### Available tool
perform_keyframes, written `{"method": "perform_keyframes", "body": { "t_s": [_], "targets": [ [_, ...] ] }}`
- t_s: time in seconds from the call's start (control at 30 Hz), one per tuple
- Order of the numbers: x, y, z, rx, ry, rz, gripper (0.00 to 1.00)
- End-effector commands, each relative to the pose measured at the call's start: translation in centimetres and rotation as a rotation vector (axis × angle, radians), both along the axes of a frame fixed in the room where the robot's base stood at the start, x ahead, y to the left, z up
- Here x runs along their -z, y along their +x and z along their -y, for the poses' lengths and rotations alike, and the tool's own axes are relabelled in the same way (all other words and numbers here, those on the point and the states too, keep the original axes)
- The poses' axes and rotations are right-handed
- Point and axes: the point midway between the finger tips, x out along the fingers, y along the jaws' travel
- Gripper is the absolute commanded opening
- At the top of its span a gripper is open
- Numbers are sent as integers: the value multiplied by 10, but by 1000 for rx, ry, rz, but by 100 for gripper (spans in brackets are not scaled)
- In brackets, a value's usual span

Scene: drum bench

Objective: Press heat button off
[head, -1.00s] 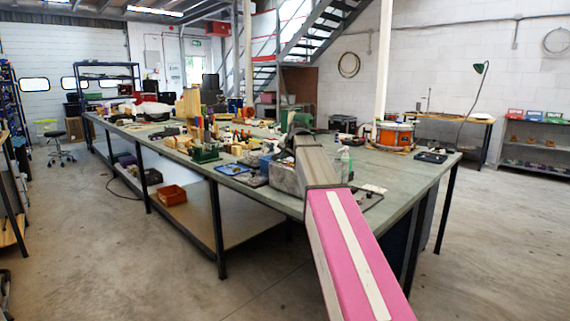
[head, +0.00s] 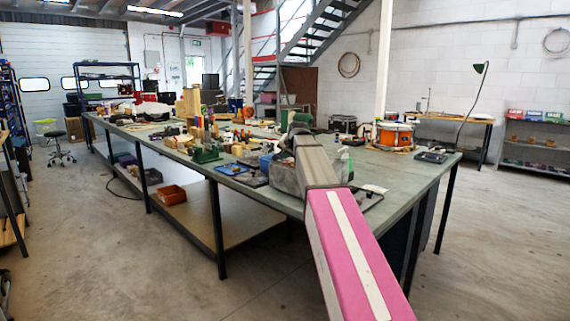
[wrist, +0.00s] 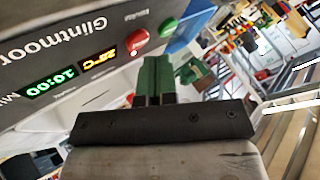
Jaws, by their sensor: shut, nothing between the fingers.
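In the wrist view a dark control panel (wrist: 60,50) shows upside down, with "Glintmoor" lettering. It carries a green display (wrist: 50,83) and an orange display (wrist: 100,58). A round red button (wrist: 138,37) sits beside the orange display. Which control is the heat button, and its on or off state, I cannot read. My gripper (wrist: 154,68) is shut and empty, its green fingers pointing up the picture just below the red button. I see no contact with it. In the head view my arm hides the gripper, and the panel cannot be made out.
The long workbench (head: 405,190) holds many loose tools and parts. An orange drum (head: 393,135) and a dark tray (head: 436,156) stand toward its right end. A blue object (wrist: 185,27) lies by the panel in the wrist view. The floor (head: 100,260) in front is open.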

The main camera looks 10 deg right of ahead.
Motion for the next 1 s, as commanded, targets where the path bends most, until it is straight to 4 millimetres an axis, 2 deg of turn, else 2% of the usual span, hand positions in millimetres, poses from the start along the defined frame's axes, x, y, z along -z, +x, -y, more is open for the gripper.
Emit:
{"method": "perform_keyframes", "body": {
  "t_s": [0.57,1.0],
  "targets": [
    [0,0,0,0,0,0,0],
    [9,0,0,0,0,0,0]
  ]
}}
